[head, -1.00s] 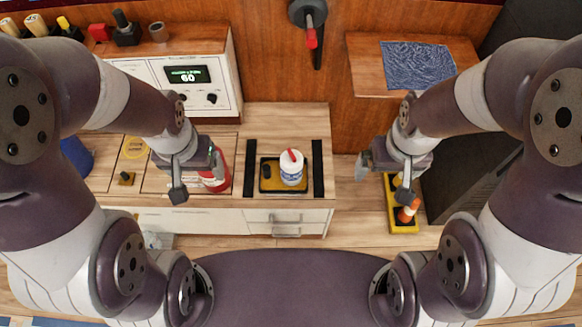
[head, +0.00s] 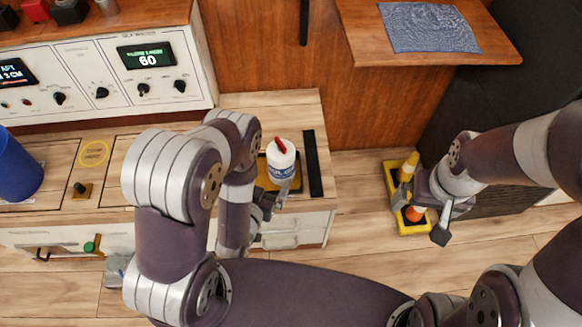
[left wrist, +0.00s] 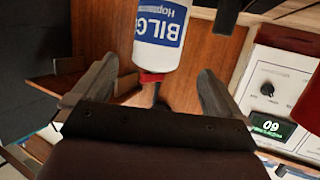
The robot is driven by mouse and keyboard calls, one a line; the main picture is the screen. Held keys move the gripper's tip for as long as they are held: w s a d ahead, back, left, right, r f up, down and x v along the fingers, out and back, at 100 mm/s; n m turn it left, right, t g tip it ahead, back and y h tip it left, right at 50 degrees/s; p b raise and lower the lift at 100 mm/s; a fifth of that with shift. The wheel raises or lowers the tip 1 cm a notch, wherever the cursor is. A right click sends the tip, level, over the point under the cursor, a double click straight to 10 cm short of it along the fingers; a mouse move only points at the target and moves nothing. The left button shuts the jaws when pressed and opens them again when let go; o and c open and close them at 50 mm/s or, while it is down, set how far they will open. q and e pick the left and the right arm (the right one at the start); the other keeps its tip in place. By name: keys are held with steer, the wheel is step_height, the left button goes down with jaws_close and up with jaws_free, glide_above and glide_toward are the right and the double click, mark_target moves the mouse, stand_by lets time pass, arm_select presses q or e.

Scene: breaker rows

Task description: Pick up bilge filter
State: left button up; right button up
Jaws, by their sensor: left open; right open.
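The bilge filter, a white bottle with a red cap and a blue label (head: 282,160), stands upright on a yellow-and-black tray (head: 265,181) on the counter. My left gripper (head: 272,201) is open at its near side, partly hidden by my own arm. In the left wrist view the bottle (left wrist: 168,28) is upside down, its label showing "BILG", ahead of the open fingers (left wrist: 155,88); its red cap lies between their lines. I cannot tell if they touch. My right gripper (head: 425,222) is open and empty, above the yellow tray on the right.
A black strip (head: 313,163) lies right of the bottle. The yellow floor tray (head: 412,231) holds an orange-and-white cone (head: 414,213) and a yellow cone (head: 407,166). A wooden shelf with a blue cloth (head: 430,27) juts out above. A blue cylinder (head: 17,170) stands far left.

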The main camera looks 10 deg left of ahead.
mark_target(281, 157)
arm_select(q)
steer(key=b+x, duration=0.2)
steer(key=x, duration=0.3)
steer(key=b+x, duration=0.3)
steer(key=x, duration=0.2)
steer(key=shift+w+d+f, duration=0.1)
steer(key=shift+w+f, duration=0.1)
steer(key=shift+f, duration=0.1)
steer(key=shift+w, duration=0.25)
steer(key=shift+r, duration=0.15)
steer(key=c, duration=1.1)
